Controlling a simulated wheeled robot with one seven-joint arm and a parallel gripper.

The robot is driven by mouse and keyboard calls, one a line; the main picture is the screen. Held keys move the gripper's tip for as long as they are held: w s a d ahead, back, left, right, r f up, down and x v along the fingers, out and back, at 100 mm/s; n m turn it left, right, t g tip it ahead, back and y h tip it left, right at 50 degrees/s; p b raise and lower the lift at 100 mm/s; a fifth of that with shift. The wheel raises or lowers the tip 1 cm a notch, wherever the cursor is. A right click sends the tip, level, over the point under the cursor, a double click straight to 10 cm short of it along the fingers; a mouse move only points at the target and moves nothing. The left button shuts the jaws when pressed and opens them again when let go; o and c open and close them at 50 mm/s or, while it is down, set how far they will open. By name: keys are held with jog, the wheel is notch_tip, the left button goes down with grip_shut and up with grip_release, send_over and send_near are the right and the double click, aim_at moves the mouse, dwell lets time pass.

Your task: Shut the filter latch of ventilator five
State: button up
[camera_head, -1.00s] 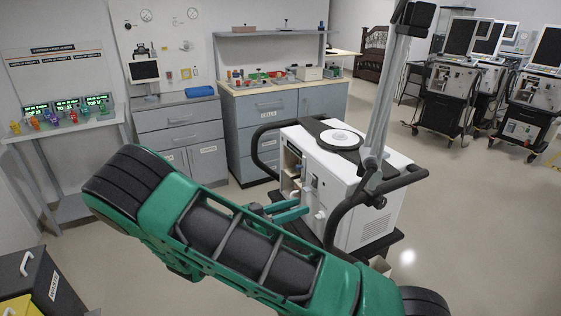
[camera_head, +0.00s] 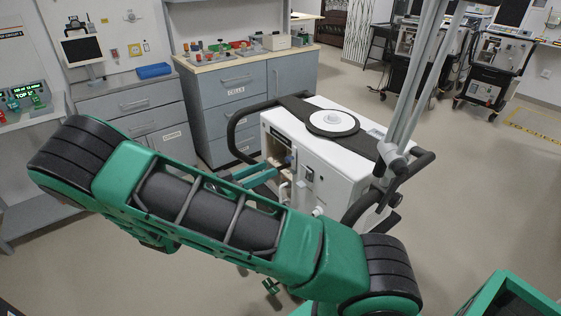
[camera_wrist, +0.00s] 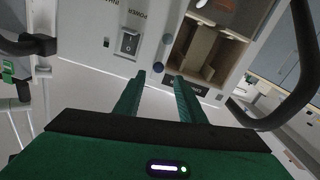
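I cannot tell which part is the filter latch. My gripper (camera_wrist: 158,82) is open and empty, its green fingers apart near the panel. In the head view my gripper (camera_head: 272,168) is partly hidden.
A black handle rail (camera_head: 238,130) curves around the ventilator's left side, and it shows close at right in the wrist view (camera_wrist: 300,80). A power switch (camera_wrist: 128,42) is left of the knob. Grey cabinets (camera_head: 238,108) stand behind.

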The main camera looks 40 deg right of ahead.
aim_at(286, 161)
jog(key=d, duration=0.8)
jog(key=shift+d, duration=0.25)
jog(key=shift+c, duration=0.5)
